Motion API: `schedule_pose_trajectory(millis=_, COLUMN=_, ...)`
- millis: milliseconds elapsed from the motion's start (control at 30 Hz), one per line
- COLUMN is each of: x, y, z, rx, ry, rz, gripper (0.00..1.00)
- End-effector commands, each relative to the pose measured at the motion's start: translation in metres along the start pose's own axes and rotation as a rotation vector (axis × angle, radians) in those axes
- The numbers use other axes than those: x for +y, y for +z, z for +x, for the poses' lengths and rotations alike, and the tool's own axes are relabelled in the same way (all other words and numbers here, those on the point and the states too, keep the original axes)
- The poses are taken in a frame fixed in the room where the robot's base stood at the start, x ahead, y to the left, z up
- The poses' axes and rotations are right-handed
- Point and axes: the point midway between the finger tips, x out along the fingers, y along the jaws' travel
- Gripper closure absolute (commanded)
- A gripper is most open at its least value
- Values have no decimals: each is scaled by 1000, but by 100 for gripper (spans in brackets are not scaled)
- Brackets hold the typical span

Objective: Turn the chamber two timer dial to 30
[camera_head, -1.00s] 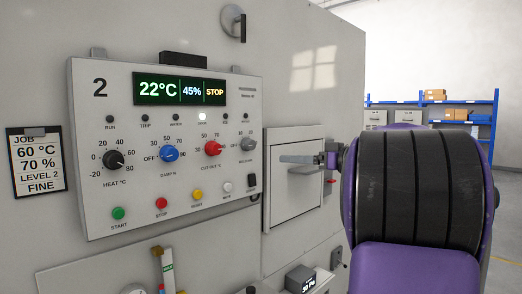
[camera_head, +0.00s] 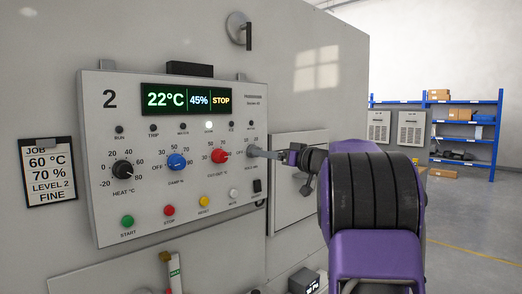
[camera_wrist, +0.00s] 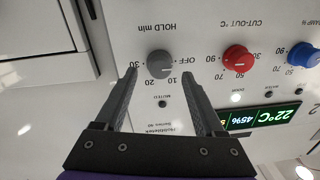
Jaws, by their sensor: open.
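The timer dial (camera_wrist: 160,64) is the grey knob labelled HOLD min, with marks OFF, 10, 20 and 30, upside down in the wrist view. A light line on it seems to lie toward OFF. My gripper (camera_wrist: 160,82) is open, its dark fingertips on either side of the dial in this view. I cannot tell whether they reach around it or touch it. The chamber two panel (camera_head: 110,215) reads 22°C, 45%, STOP.
The red cut-out dial (camera_head: 220,156) is just left of my gripper, with the blue damp dial (camera_head: 177,161) and black heat dial (camera_head: 122,169) further left. Coloured buttons line the row below. A job card (camera_head: 48,170) reads 60 °C, 70 %, LEVEL 2, FINE.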

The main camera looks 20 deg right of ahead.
Motion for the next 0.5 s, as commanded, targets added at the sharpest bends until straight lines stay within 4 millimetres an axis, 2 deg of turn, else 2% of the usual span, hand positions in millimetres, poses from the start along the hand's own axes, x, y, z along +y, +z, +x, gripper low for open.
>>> schedule_pose_trajectory(millis=33, x=-1, y=-1, z=9, rx=-2, ry=-2, rz=1, gripper=29)
schedule_pose_trajectory(millis=200, x=0, y=-1, z=27, rx=-1, ry=0, rz=0, gripper=29)
schedule_pose_trajectory(millis=500, x=0, y=0, z=32, rx=0, ry=1, rz=0, gripper=29)
